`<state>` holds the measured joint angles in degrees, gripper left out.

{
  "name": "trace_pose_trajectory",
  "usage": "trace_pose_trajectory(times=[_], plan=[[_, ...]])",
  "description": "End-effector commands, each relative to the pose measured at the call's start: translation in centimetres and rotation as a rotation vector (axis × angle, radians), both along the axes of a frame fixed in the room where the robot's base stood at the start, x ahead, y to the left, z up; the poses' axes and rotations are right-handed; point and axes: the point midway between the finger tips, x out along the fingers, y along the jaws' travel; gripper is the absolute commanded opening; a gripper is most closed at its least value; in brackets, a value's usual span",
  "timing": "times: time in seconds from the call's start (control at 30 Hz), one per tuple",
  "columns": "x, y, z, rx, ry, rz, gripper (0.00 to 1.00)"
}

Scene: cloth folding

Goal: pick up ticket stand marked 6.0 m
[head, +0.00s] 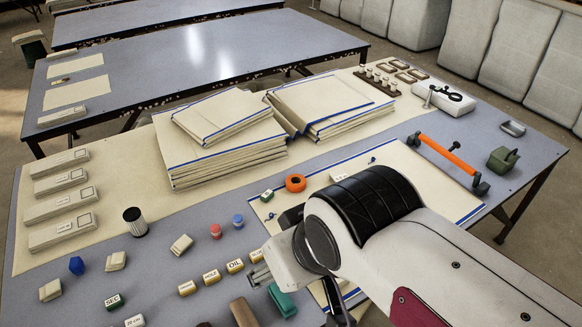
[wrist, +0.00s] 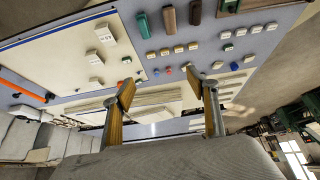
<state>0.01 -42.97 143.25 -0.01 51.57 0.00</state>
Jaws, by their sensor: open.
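My gripper (wrist: 161,91) is open and empty in the wrist view, its two wood-coloured pads well apart above the table. Several pale labelled blocks stand on the cream cloth in the wrist view. The largest lettering is on one block (wrist: 104,33) near the top, but I cannot read it surely. Another labelled block (head: 340,173) shows on the cloth in the head view, just beyond my arm. My arm hides most of that cloth there. I cannot tell which stand is marked 6.0 m.
Two cloth stacks (head: 222,140) fill the table's middle. Long labelled boxes (head: 62,231) line the left. An orange-handled bar (head: 447,155) and a green box (head: 503,160) lie right. Small blocks (head: 235,266), a green piece (head: 282,301) and an orange ring (head: 295,183) are near my gripper.

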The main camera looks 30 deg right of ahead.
Motion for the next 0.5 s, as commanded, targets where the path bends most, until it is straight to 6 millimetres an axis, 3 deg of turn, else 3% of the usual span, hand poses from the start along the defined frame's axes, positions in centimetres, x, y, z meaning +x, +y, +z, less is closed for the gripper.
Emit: trace_pose_trajectory(times=[0.27,0.5], plan=[[0.3,-0.2,0.0,-0.004,-0.002,-0.005,0.58],[2.7,-2.1,-0.2,-0.047,-0.02,-0.035,0.58]])
